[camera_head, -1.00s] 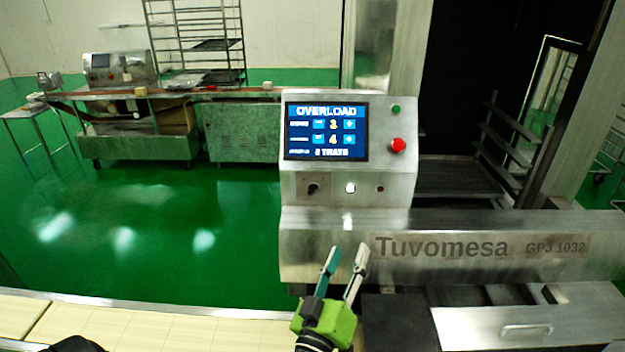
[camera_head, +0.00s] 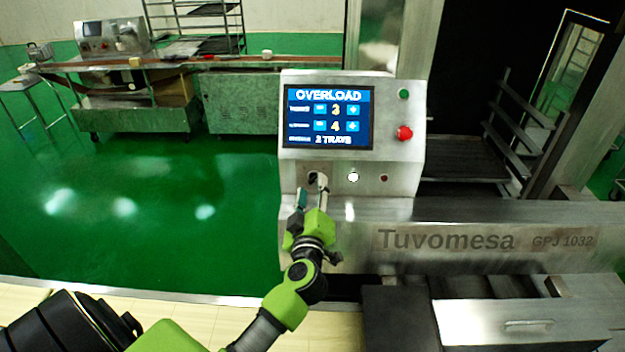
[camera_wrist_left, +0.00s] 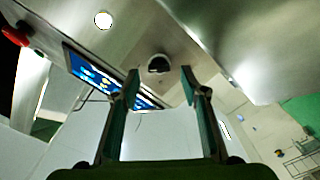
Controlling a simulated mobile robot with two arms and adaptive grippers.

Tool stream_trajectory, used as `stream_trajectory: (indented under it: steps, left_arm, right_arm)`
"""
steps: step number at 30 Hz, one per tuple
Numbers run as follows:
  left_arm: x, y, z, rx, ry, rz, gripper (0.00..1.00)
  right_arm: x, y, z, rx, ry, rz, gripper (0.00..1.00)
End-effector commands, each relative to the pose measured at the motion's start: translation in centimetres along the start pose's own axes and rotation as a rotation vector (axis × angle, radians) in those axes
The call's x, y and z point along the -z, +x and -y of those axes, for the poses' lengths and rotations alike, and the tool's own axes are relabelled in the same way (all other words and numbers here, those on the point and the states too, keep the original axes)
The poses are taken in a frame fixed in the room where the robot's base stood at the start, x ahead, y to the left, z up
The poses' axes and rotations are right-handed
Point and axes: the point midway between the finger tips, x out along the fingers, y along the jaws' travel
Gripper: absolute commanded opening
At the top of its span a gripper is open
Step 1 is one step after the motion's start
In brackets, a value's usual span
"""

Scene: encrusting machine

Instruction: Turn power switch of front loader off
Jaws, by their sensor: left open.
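The front loader (camera_head: 350,190) is a steel machine marked Tuvomesa GPJ 1032. The power switch (camera_head: 312,177), a small dark rotary knob, is at the left of the panel's lower row, partly covered by my gripper. In the left wrist view the knob (camera_wrist_left: 158,64) shows dark with a pale round rim. My left gripper (camera_head: 311,190) is open right in front of the knob. In the left wrist view its fingertips (camera_wrist_left: 160,76) stand on either side of the knob, and I see no clear contact. My right gripper is not in view.
The panel has a lit screen (camera_head: 328,118) reading OVERLOAD, a green button (camera_head: 404,94), a red emergency button (camera_head: 404,133), a white lit button (camera_head: 353,177) and a small red one (camera_head: 384,178). A drawer-like metal cover (camera_head: 530,325) is at lower right. Green floor lies open on the left.

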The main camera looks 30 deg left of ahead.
Motion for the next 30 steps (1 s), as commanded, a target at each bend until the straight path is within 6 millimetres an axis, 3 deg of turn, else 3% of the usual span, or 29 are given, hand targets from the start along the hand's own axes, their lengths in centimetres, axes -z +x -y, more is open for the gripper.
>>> stream_trajectory:
  steps: [6, 17, 22, 30]
  left_arm:
    - [0.0, 2.6, 0.0, 0.0, -0.001, 0.0, 0.4]
    - [0.0, 3.0, 0.0, 0.0, -0.001, 0.001, 0.4]
    - [0.0, 3.0, 0.0, 0.0, -0.001, 0.001, 0.02]
    - [0.0, 3.0, 0.0, 0.0, -0.011, 0.001, 0.02]
  right_arm:
    - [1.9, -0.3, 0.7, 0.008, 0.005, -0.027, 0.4]
    - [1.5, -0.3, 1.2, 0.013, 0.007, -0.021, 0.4]
    - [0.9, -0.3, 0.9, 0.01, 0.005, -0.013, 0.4]
    - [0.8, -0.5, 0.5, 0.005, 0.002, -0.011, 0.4]
